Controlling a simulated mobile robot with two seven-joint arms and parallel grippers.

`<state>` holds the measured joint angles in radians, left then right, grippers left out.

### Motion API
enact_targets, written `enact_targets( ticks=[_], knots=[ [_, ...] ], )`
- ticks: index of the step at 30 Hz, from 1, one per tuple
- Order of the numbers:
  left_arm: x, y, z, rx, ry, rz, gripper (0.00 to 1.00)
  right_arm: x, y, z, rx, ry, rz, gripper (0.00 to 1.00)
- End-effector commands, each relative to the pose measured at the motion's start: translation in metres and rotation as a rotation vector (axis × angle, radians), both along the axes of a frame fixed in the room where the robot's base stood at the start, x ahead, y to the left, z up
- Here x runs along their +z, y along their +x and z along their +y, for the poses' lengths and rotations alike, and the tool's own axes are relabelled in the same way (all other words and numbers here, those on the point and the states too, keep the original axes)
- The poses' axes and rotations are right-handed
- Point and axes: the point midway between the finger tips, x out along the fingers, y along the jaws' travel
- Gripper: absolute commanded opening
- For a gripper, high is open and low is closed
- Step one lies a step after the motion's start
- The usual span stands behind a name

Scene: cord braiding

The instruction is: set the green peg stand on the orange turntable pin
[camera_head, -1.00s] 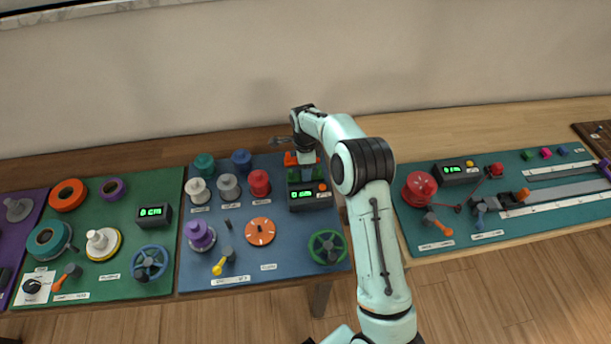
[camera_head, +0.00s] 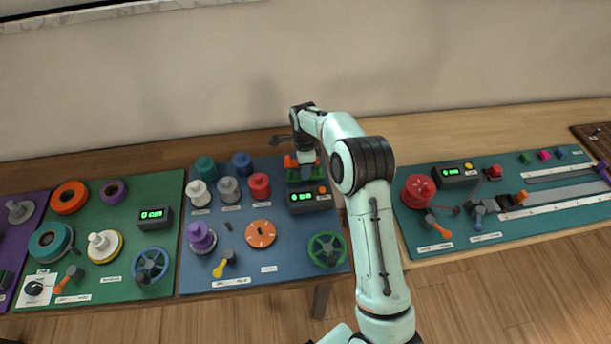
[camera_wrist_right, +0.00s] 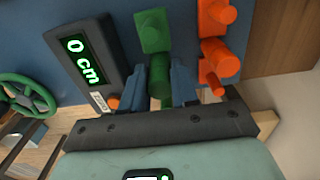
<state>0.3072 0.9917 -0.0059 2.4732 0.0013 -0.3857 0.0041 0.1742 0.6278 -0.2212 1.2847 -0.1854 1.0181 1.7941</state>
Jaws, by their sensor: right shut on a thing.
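The green peg stand (camera_wrist_right: 160,80) shows in the right wrist view as a green post with a green block (camera_wrist_right: 152,28) at its far end. My right gripper (camera_wrist_right: 160,85) has its two blue-grey fingers on either side of the green post, shut on it. In the head view, the green stand (camera_head: 293,175) is partly hidden behind the display box and my right wrist, at the back right of the blue board. The orange turntable disc (camera_head: 260,233), with a small centre pin, lies on the blue board nearer the front. My left gripper is out of view.
An orange peg stand (camera_wrist_right: 218,60) stands close beside my right gripper. A display box (camera_head: 310,197) reading 0 cm is in front of the green stand. A green handwheel (camera_head: 327,249), a red spool (camera_head: 259,185) and a purple spool (camera_head: 200,236) surround the disc.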

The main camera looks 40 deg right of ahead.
Motion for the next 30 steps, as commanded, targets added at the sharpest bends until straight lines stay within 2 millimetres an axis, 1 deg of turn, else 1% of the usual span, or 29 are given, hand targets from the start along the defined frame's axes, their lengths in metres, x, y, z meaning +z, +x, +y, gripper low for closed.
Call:
enact_targets(
  ticks=[1,16,19,30],
  knots=[
    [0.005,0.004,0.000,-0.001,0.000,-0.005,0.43,0.008,0.002,0.000,0.000,0.000,-0.004,0.00],
    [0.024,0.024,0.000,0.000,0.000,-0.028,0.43,0.048,0.002,0.000,0.000,0.000,-0.004,0.00],
    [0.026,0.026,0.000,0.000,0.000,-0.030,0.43,0.051,0.001,0.000,0.000,0.000,-0.001,0.00],
    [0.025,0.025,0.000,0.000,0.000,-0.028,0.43,0.050,0.000,0.000,0.000,0.000,0.000,0.00]
  ],
)
